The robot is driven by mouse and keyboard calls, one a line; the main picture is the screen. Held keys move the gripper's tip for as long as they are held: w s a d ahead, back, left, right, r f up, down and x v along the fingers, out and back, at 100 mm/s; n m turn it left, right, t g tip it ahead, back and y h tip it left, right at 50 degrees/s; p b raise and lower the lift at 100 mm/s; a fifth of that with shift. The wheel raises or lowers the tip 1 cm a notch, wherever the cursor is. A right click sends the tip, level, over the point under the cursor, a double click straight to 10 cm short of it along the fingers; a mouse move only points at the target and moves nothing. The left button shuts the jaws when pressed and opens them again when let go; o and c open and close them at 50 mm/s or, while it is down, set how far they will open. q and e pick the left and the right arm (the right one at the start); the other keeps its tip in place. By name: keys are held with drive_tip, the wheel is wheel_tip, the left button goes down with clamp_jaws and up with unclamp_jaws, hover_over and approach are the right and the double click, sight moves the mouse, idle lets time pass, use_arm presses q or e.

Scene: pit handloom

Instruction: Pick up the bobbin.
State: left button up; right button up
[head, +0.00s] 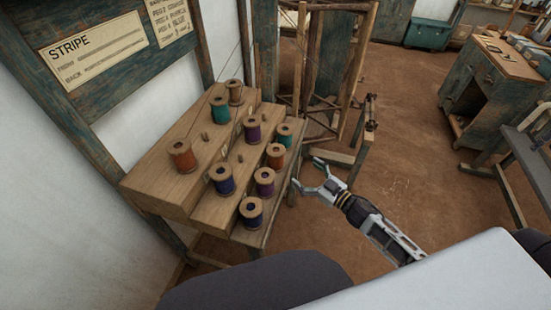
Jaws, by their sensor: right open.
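Several bobbins of coloured thread stand upright on a stepped wooden rack (160,186); I cannot tell which one the task means. The top step holds an orange bobbin (182,156), a teal one (220,110) and a tan one (235,92). Lower down are a dark blue bobbin (222,181), a purple one (253,131), an orange one (276,156), a teal one (285,136), a purple one (265,182) and a navy one (251,213). My right gripper (306,174) is open and empty, just right of the rack, apart from the bobbins. My left gripper is not in view.
Bare wooden pegs (205,136) stand between bobbins. A board with a "STRIPE" card (93,50) is on the left above the rack. A wooden frame (350,85) stands behind my right gripper. A desk (495,95) is at right. Brown floor (410,130) is clear between.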

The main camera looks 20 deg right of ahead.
sight(284, 159)
drive_tip(key=shift+m+y, duration=0.3)
drive_tip(key=shift+m, duration=0.6)
drive_tip(key=x, duration=0.6)
drive_tip(key=shift+s+a+r, duration=0.25)
drive_tip(key=shift+a, duration=0.15)
drive_tip(key=shift+x, duration=1.3)
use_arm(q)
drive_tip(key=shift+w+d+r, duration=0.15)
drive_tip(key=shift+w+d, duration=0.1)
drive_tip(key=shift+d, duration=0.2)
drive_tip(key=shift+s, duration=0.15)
